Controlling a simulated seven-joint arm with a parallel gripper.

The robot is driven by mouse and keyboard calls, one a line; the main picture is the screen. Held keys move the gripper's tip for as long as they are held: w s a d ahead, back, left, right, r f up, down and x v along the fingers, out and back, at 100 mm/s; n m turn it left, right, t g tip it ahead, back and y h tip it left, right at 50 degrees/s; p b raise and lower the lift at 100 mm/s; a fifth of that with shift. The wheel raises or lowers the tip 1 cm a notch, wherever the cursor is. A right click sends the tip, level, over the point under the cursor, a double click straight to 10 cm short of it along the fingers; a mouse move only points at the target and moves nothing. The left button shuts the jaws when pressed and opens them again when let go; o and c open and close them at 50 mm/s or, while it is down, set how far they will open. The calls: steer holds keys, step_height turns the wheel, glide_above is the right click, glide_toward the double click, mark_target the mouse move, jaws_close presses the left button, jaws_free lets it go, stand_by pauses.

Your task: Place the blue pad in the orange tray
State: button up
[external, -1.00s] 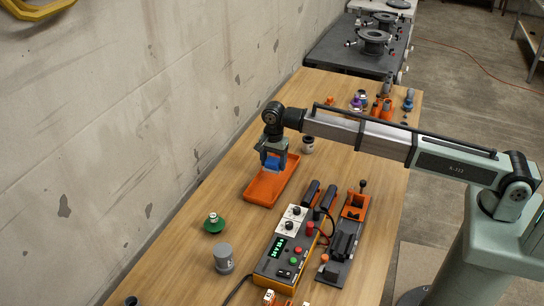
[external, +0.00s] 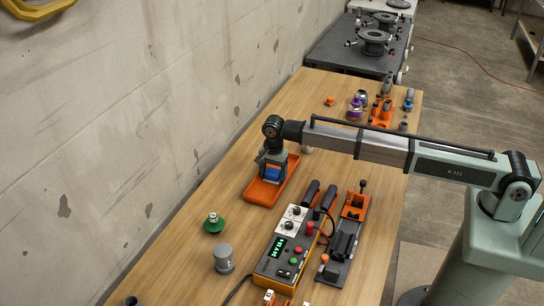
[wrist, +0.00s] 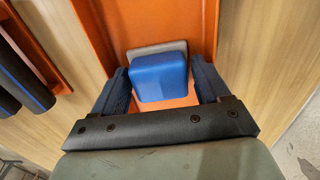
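The blue pad (wrist: 160,77) is a rounded blue block with a grey base. In the external view my gripper (external: 272,172) points down over the upper part of the orange tray (external: 257,197), with the blue pad (external: 272,174) low between the fingers. Whether the pad's underside touches the tray floor is hidden.
A control box (external: 285,257) with buttons and a black-and-orange fixture (external: 345,240) stand right of and below the tray. A green round part (external: 213,224) and a grey cylinder (external: 223,258) stand at lower left. Several fittings (external: 380,110) stand at the far end.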

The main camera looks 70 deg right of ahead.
mark_target(273, 171)
step_height(273, 171, up, 12)
steer(key=shift+r, duration=0.15)
stand_by(0.7)
